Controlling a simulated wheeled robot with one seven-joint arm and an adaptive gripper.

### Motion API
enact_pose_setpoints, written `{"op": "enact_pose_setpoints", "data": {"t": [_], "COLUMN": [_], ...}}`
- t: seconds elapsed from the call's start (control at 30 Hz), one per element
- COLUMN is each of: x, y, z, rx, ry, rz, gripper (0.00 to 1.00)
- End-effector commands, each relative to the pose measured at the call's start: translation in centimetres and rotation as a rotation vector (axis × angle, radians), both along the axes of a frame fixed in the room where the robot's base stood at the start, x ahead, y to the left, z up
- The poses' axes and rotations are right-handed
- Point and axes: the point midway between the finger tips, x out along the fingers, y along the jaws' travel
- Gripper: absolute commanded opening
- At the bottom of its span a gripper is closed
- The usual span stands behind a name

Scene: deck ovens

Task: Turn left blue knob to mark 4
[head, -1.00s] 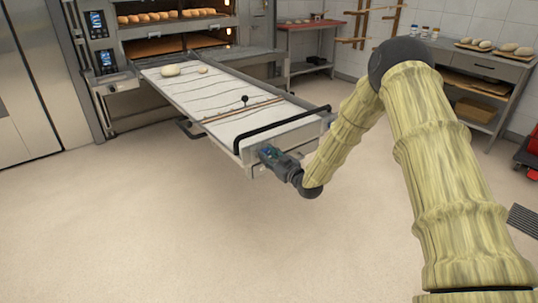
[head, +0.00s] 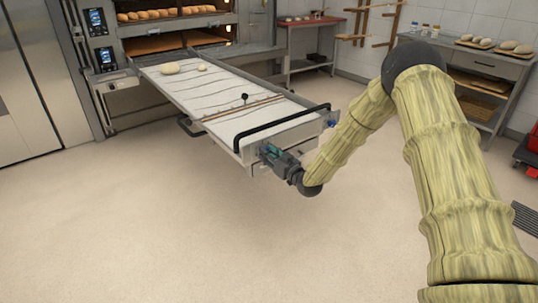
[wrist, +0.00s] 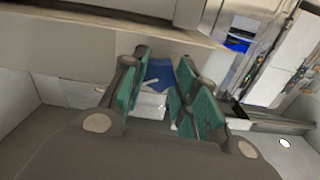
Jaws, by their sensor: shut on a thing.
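The left blue knob (wrist: 158,74) shows between my gripper's green finger pads in the wrist view, with a pale pointer line on its face. My gripper (wrist: 160,86) is shut on it. In the head view my gripper (head: 266,152) is at the left part of the loader's front end, and it hides the left knob there. A second blue knob (head: 332,123) is at the right end of the same front. A blue part also shows at upper right in the wrist view (wrist: 238,43). The scale and mark 4 cannot be read.
The loader's long white belt (head: 205,92) carries dough pieces and runs back to the deck oven. A black handle bar (head: 285,119) crosses its front end above my gripper. A shelf table (head: 480,70) stands at right. The floor in front is clear.

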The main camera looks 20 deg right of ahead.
Motion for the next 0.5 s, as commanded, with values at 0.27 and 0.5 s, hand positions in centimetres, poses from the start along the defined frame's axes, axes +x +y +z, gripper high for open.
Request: {"op": "enact_pose_setpoints", "data": {"t": [0.27, 0.5], "x": [-0.16, -0.06], "y": [0.19, 0.08], "z": [-0.24, -0.09], "rx": [-0.001, -0.002], "ry": [0.005, 0.001], "rz": [0.004, 0.001], "gripper": [0.54, 0.54]}}
